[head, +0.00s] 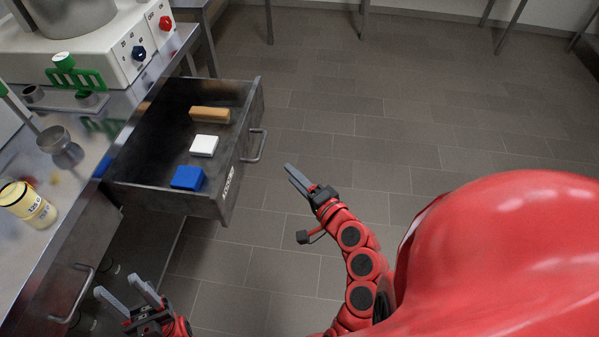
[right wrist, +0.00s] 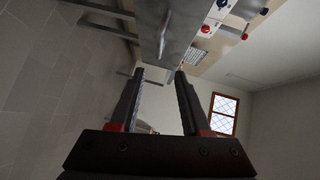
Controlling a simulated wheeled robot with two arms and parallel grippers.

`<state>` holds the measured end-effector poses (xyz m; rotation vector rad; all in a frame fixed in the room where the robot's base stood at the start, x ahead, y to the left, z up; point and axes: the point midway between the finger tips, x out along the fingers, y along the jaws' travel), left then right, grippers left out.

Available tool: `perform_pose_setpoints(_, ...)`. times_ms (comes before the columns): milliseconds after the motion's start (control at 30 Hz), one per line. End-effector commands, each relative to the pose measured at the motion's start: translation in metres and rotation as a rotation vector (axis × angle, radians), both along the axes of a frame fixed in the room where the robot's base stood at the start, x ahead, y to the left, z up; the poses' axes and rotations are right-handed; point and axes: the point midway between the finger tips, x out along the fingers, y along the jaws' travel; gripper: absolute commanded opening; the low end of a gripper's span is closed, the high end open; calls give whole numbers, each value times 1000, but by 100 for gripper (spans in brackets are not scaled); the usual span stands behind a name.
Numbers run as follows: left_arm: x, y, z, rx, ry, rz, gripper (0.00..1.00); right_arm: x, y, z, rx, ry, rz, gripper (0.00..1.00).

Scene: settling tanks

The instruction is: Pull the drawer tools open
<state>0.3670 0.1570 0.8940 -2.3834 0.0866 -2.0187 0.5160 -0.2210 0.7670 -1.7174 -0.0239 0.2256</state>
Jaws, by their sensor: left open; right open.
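The drawer (head: 243,139) stands pulled out from the metal bench in the head view, with a label on its front. Its bar handle (head: 258,147) is on the front face. Inside lie a wooden block (head: 209,115), a white block (head: 204,146) and a blue block (head: 187,178). My right gripper (head: 289,171) is just right of the handle, apart from it and holding nothing. It also shows in the right wrist view (right wrist: 160,75), with its fingers apart. My left gripper (head: 124,294) is open and empty at the lower left, below the drawer.
The bench top (head: 100,137) carries a white machine (head: 120,45), a green rack (head: 80,80), a metal cup (head: 56,140) and a yellow-labelled jar (head: 27,204). Another closed front with a handle (head: 78,297) is at lower left. The tiled floor (head: 350,110) right of the drawer is clear.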

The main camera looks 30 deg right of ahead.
Motion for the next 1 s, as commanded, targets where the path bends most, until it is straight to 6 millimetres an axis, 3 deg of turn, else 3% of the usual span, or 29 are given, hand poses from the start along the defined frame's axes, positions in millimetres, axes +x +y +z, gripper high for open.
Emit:
perform_pose_setpoints(233,0,0,12,0,1,0,50,-18,-2,2,2,1,1,47)
perform_pose_setpoints(833,0,0,12,0,1,0,50,-18,-3,1,-1,-1,-4,47)
perform_pose_setpoints(1000,0,0,20,0,0,0,50,-7,-27,-4,-51,-5,-112,47)
